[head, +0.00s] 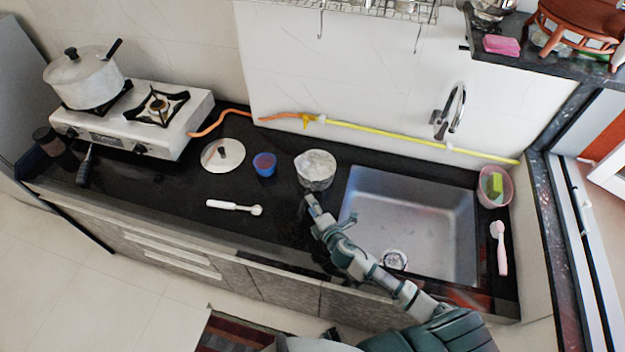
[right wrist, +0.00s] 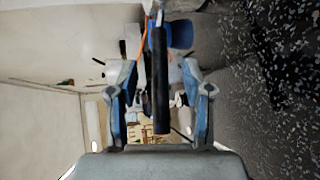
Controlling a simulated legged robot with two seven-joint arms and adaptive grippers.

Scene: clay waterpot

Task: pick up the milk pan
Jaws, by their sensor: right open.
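The milk pan (head: 315,172) is a small silvery pan on the black counter, just left of the sink. A black handle (right wrist: 160,80) runs lengthwise between the two fingers of my right gripper (right wrist: 160,98) in the right wrist view, with gaps visible on both sides. In the head view my right gripper (head: 318,212) is at the near side of the pan, over the counter. It is open and holds nothing. The pan's body is mostly out of sight in the right wrist view. My left gripper is not in view.
The steel sink (head: 430,215) lies right of the pan. A blue cup (head: 264,164), a lid (head: 222,155) and a white utensil (head: 233,207) lie to the left. A large pot (head: 84,80) stands on the stove (head: 185,125). Counter between utensil and pan is clear.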

